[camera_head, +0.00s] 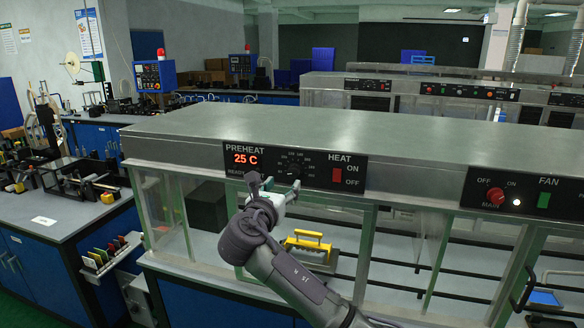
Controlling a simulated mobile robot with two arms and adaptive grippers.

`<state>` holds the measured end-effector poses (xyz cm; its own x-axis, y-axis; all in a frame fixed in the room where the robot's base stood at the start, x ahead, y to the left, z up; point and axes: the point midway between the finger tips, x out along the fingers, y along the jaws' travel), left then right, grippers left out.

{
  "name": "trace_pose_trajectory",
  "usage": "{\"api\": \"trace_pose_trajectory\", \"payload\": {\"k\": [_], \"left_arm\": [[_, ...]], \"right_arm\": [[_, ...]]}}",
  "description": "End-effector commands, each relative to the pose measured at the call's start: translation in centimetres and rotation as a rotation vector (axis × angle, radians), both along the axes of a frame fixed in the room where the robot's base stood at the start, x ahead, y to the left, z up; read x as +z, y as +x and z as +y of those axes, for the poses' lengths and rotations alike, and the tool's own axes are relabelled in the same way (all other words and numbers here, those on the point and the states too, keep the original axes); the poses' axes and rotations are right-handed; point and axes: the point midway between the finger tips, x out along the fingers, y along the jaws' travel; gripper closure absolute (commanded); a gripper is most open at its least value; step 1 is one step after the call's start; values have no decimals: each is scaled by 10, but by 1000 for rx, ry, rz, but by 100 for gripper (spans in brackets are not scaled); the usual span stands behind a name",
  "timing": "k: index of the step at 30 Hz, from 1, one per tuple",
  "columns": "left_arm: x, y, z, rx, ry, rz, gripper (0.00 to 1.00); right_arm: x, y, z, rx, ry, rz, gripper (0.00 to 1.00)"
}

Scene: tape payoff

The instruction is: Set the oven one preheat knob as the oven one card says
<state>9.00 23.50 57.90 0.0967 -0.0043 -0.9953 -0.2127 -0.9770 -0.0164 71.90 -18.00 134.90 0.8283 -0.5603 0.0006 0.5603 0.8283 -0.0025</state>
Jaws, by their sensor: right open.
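The preheat panel (260,161) is black and sits on the front of the long steel machine. Its red display reads 25 C under the word PREHEAT. The dark round preheat knob (293,168) is right of the display, with a ring of pale scale marks too small to read. My right gripper (275,185) is open just below and in front of the panel. One finger is below the display and the other is close under the knob. I cannot tell whether it touches the knob. I cannot make out an oven one card. My left gripper is not in view.
The red HEAT switch (337,175) is right of the knob. A cluttered bench (75,205) stands left.

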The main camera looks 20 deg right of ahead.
Motion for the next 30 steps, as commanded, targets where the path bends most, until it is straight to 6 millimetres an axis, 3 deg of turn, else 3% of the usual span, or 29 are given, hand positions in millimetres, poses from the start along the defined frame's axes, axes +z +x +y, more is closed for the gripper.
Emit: {"api": "trace_pose_trajectory", "payload": {"k": [1,6,12,25,30], "left_arm": [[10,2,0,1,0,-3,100],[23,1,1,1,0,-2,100],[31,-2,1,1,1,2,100],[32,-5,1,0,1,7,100],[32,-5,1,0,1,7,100]], "right_arm": [[5,10,-8,-4,-2,2,44],[4,39,-27,-3,-1,2,44],[2,61,-42,-2,1,1,44],[-1,69,-46,1,2,0,44],[-1,69,-46,1,2,0,72]]}}
